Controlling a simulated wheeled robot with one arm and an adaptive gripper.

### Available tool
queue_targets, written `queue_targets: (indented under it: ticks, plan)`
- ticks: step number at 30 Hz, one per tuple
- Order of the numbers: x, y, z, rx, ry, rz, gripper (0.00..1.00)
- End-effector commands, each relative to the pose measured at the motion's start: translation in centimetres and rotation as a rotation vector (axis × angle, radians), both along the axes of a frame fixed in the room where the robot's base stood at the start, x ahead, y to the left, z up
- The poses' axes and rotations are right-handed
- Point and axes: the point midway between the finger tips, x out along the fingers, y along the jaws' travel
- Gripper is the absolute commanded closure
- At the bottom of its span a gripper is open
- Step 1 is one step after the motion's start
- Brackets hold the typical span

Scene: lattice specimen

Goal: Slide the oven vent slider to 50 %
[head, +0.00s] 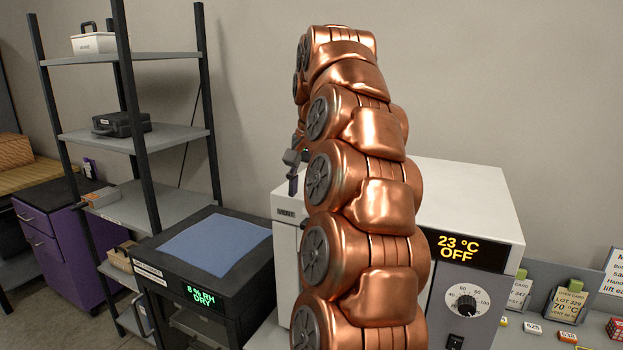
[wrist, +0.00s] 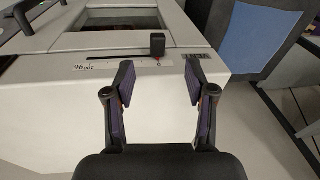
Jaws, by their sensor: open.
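The white oven (head: 470,190) stands behind my copper arm in the head view. The black slider knob (wrist: 158,44) stands upright at the right end, by the 0 mark. My gripper (wrist: 158,78) is open and empty, its two fingers apart just on the near side of the knob, which lies beyond and between the fingertips. In the head view my gripper (head: 292,172) is partly hidden and the knob is hidden.
A dark drying cabinet (head: 160,250) with a blue mat stands left of the oven, a shelf rack (head: 140,140) behind it. The oven's display (head: 458,250) reads 23 °C OFF, above a dial (head: 467,300). A black handle (wrist: 25,15) shows at the oven's upper left in the wrist view.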

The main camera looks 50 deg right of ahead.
Motion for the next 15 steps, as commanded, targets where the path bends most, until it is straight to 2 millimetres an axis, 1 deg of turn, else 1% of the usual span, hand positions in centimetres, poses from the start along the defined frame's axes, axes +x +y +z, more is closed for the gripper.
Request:
queue_targets:
  ticks: [2, 5, 11, 13, 15]
  plan:
    - [-0.1, -0.6, 0.4, 0.0, -0.005, -0.021, 0.45]
    - [-0.1, -0.8, 0.0, 0.001, -0.006, -0.03, 0.45]
    - [0.2, -0.8, -2.6, 0.005, -0.001, -0.029, 0.45]
    - [0.3, -1.0, -2.5, 0.003, -0.004, -0.03, 0.45]
    - [0.3, -1.0, -3.1, 0.004, -0.002, -0.029, 0.45]
